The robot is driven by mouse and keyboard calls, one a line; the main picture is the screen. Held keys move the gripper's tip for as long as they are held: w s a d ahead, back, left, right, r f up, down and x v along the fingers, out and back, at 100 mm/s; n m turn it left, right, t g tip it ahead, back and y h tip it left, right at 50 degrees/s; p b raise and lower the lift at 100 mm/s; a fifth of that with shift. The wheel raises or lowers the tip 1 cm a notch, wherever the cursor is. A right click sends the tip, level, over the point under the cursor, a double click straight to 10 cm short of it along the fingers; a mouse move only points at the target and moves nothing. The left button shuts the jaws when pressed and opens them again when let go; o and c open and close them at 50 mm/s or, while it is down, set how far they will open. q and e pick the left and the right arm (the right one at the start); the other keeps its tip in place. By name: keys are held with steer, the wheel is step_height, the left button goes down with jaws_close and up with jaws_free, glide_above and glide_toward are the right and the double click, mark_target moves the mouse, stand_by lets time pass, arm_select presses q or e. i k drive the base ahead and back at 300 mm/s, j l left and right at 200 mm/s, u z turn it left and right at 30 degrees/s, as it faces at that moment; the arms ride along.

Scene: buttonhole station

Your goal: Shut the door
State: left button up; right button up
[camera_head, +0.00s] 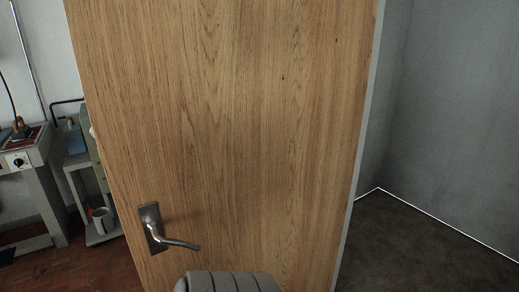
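The wooden door (235,110) fills the middle of the head view, its brown grained face towards me. It stands with a room showing past its left edge and a grey wall past its right edge. A metal lever handle (176,241) on a plate sits low on its left side, the lever pointing right. A grey ribbed part, possibly of my own body, shows at the bottom middle, just right of the handle. I cannot make out gripper fingers on either arm, and the door's lower part is out of view.
At the left, a grey workstation (40,185) and a shelf unit holding a mug (102,220) stand on a reddish wooden floor (85,268). At the right, dark floor (420,245) lies clear up to the grey wall (455,110).

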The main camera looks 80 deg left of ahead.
mark_target(232, 128)
steer(key=k+j+u, duration=0.1)
steer(key=k+j, duration=1.6)
steer(key=j, duration=1.8)
steer(key=u, duration=0.05)
